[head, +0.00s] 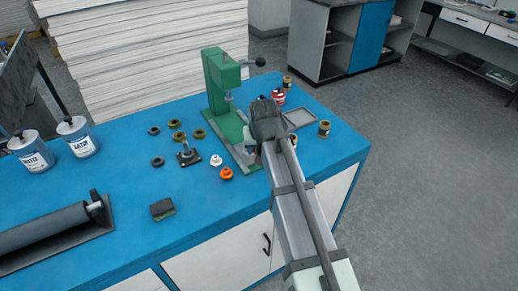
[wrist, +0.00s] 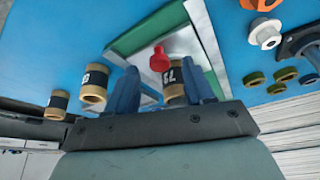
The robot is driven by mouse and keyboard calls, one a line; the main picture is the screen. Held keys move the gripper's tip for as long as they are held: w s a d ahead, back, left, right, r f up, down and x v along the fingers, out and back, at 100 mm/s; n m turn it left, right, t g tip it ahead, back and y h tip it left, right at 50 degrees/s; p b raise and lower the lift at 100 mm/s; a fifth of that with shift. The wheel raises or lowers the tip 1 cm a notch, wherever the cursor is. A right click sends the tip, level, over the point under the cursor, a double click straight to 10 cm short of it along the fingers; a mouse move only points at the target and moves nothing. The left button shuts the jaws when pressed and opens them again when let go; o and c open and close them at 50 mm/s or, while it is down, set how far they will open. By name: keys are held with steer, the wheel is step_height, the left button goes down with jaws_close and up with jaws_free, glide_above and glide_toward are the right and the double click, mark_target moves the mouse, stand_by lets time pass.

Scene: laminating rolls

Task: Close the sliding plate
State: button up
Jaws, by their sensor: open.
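The green press (head: 222,85) stands on the blue table, with a black-knobbed lever at its top. Its base (head: 240,150) is green with a pale metal border and partly hidden by my arm. In the wrist view, a green surface (wrist: 150,32) with a silver strip (wrist: 206,45) beside it lies beyond my fingers. I cannot tell for certain which part is the sliding plate. A red knob-like piece (wrist: 159,58) shows between my fingertips. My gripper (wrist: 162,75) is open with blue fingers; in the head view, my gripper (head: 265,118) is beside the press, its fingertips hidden.
Brown rolls with black labels (wrist: 94,84) stand near my fingers. A grey square tray (head: 300,118) lies right of my gripper. White (head: 215,160) and orange (head: 226,173) pieces and several rings are left of the press base. A roller (head: 50,228) lies at left.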

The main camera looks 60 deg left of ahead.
steer(key=shift+w+a+f, duration=0.1)
steer(key=shift+a+f, duration=0.15)
steer(key=shift+f, duration=0.45)
steer(key=shift+c, duration=0.3)
jaws_close()
